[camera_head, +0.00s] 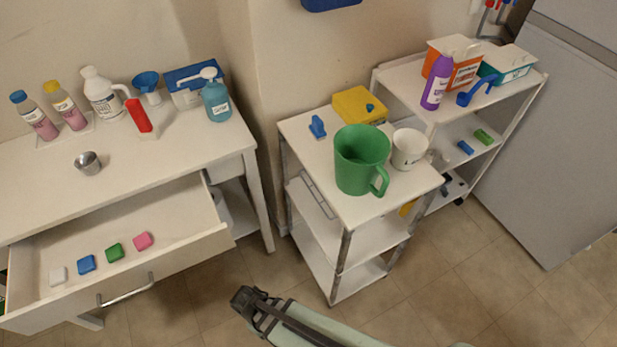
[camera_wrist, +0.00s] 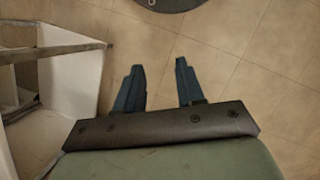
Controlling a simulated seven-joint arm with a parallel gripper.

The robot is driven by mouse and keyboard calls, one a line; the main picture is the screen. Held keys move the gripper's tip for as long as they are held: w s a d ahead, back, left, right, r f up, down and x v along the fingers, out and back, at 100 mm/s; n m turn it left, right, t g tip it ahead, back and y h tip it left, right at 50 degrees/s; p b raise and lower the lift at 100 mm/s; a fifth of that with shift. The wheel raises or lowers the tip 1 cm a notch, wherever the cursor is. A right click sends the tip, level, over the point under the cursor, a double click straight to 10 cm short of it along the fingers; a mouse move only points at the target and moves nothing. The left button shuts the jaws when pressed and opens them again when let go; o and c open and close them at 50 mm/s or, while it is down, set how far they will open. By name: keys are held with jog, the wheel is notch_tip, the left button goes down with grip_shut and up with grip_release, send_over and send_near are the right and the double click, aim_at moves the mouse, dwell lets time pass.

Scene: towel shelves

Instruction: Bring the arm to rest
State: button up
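My gripper (camera_head: 250,300) shows at the bottom middle of the head view, above the tiled floor and in front of the white cart. In the wrist view, my gripper (camera_wrist: 158,88) has its two dark blue fingers apart, with only bare floor tiles between them. It holds nothing. My pale green arm comes in from the bottom edge of the head view, and it touches nothing that I can see.
A desk with an open drawer (camera_head: 190,245) is at left, holding several coloured blocks. The white cart (camera_head: 310,160) bears a green jug (camera_head: 360,160) and a white cup (camera_head: 408,149). A grey fridge (camera_head: 560,130) stands at right. The floor (camera_head: 450,290) at front right is clear.

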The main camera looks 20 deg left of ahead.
jog(key=w+d+f+m+g, duration=0.1)
jog(key=w+d+m+g, duration=0.2)
jog(key=d, duration=0.5)
jog(key=w+d+f+m, duration=0.25)
jog(key=w+d, duration=0.25)
jog(key=d, duration=0.3)
jog(key=d+f+m+g+y, duration=0.1)
jog(key=d+m+g+y, duration=0.2)
jog(key=d+m, duration=0.6)
jog(key=d, duration=0.9)
jog(key=shift+d+f+y, duration=0.2)
jog(key=shift+y, duration=0.2)
